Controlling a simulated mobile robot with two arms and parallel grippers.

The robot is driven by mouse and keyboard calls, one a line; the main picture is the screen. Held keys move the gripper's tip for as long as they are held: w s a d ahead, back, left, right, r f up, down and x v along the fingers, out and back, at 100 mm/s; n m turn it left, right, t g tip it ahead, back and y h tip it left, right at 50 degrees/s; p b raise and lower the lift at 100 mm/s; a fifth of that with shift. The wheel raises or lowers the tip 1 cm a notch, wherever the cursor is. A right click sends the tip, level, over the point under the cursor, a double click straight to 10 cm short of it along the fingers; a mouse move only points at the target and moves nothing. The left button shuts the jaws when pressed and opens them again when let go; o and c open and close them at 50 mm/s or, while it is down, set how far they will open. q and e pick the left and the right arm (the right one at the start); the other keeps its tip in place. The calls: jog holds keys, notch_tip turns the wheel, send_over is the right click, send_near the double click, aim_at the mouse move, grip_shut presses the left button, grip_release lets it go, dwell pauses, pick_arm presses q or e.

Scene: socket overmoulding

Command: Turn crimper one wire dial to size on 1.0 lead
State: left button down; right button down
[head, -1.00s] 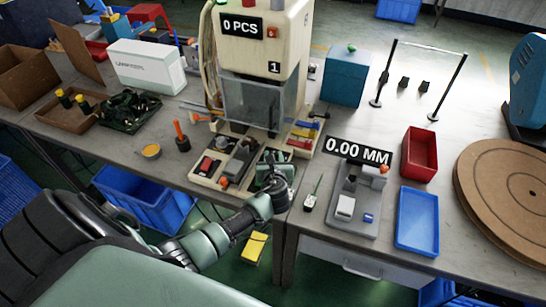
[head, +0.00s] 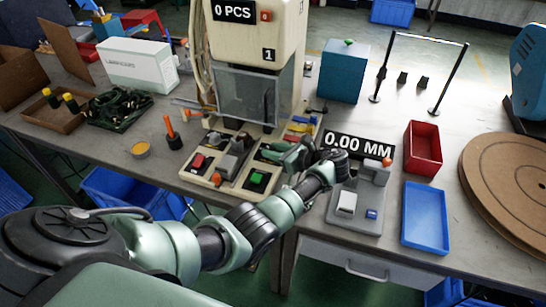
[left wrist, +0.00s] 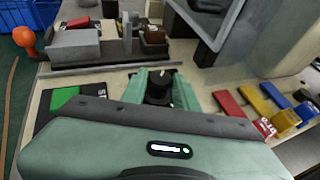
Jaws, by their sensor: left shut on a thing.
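Crimper one (head: 282,30) is the cream machine with a "1" label and a "0 PCS" display, standing in the middle of the bench. My left gripper (left wrist: 155,88) is low over the right side of its base, its green fingers on either side of a black dial (left wrist: 158,88) with a white mark on top. The gripper is shut on this dial. In the head view my left gripper (head: 290,156) hides the dial. The dial's size markings cannot be read. My right gripper is not in view.
Red, yellow and blue tabs (left wrist: 258,100) lie beside the dial. A green button (head: 257,179) and a red button (head: 197,162) sit on the base's front. A grey gauge reading "0.00 MM" (head: 358,145) stands right, near a blue tray (head: 427,240) and a red bin (head: 423,165).

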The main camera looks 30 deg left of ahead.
pick_arm(q)
jog(key=shift+n+g+b, duration=0.4)
jog(key=shift+b, duration=0.05)
jog(key=c, duration=1.1)
grip_release()
jog(key=v, duration=0.7)
jog(key=shift+w+d+r, duration=0.1)
jog(key=shift+d+r, duration=0.05)
jog(key=shift+d, duration=0.2)
